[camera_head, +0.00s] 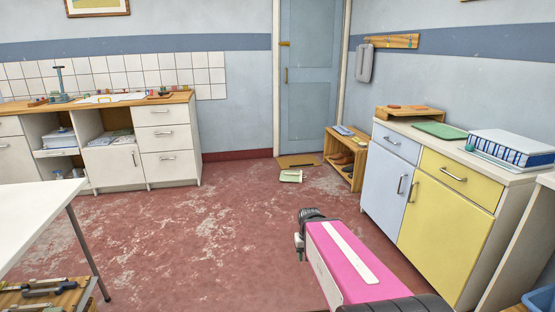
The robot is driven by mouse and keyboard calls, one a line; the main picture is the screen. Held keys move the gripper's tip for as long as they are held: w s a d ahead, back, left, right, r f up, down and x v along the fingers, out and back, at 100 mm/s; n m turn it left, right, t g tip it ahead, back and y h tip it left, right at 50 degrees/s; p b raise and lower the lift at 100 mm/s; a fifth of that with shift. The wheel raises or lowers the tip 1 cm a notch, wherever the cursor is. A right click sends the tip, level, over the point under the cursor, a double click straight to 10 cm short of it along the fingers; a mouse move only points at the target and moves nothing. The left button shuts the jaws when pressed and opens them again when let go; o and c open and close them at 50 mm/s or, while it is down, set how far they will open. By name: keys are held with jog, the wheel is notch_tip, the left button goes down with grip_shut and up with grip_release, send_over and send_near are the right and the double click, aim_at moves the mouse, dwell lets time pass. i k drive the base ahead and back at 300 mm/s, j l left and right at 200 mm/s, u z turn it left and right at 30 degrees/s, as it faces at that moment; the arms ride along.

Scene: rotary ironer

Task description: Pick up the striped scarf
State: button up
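I cannot make out a striped scarf for certain in the head view. A small blue, folded-looking item (343,130) lies on top of the low wooden shoe rack (331,149) by the door; it is too small to tell what it is. My pink arm with a white stripe reaches up from the lower right. At its far end are a black joint and a small grey metal part, perhaps my gripper (299,244). Its fingers do not show clearly, and it is over bare floor, well short of the rack. I see nothing held.
A pale green object (290,176) lies on the floor near a doormat (298,160). A blue-yellow cabinet (430,185) stands right, with a green board (440,130) and a ring binder (512,148) on top. A white table (28,225) is at left. The middle red floor is clear.

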aim_at(344, 130)
jog(key=i+z, duration=0.15)
jog(key=i, duration=0.75)
jog(key=i+z, duration=0.15)
jog(key=i, duration=1.65)
jog(key=i+j+z, duration=0.15)
jog(key=i, duration=0.8)
jog(key=i+l+z, duration=0.1)
jog(key=i+z, duration=0.15)
jog(key=i, duration=0.35)
jog(key=i+z, duration=0.25)
jog(key=i, duration=0.35)
